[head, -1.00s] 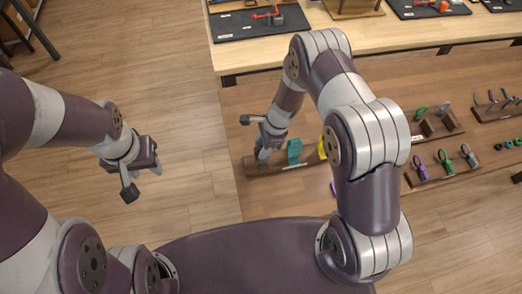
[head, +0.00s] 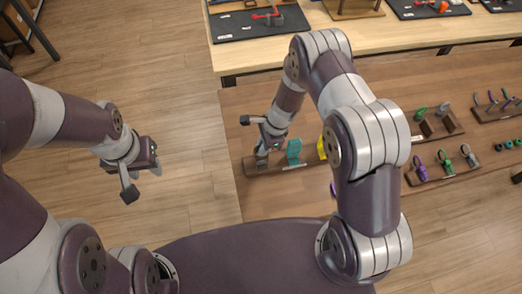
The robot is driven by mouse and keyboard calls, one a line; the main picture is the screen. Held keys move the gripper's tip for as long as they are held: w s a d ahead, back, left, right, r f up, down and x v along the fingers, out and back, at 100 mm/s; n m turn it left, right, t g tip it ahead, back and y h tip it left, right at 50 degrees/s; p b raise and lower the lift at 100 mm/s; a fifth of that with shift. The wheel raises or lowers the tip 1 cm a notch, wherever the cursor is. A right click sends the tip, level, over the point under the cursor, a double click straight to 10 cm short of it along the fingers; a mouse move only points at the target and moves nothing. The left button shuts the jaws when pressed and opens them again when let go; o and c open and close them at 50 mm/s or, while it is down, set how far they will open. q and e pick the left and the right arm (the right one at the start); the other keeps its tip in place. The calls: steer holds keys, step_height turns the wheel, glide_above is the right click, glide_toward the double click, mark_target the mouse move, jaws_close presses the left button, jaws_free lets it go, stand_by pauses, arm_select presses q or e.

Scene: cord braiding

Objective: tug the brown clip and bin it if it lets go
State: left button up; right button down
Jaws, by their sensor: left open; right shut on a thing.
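My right gripper (head: 263,152) is low over the left end of a dark wooden rail (head: 275,168). It is shut on a small brown clip, mostly hidden by the fingers, at the rail's left end. Whether the clip is still seated on the rail is too small to tell. A teal clip (head: 294,151) stands upright on the rail just right of the gripper. A yellow clip (head: 321,149) is beside it, partly hidden by my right arm. My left gripper (head: 143,180) is open and empty over the floor at the left. No bin is clearly recognisable.
Another rail with purple, green and grey clips (head: 445,164) lies to the right on the low wooden table (head: 232,120). More racks stand behind it. A higher table (head: 340,45) with dark mats is at the back. Open floor lies left.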

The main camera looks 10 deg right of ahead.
steer(key=shift+r, duration=0.1)
stand_by(0.4)
steer(key=shift+s, duration=0.1)
steer(key=c, duration=0.7)
jaws_free()
steer(key=shift+o, duration=0.2)
steer(key=p+v, duration=0.4)
steer(key=v, duration=0.1)
steer(key=shift+d+r+p, duration=0.15)
steer(key=shift+r+p, duration=0.15)
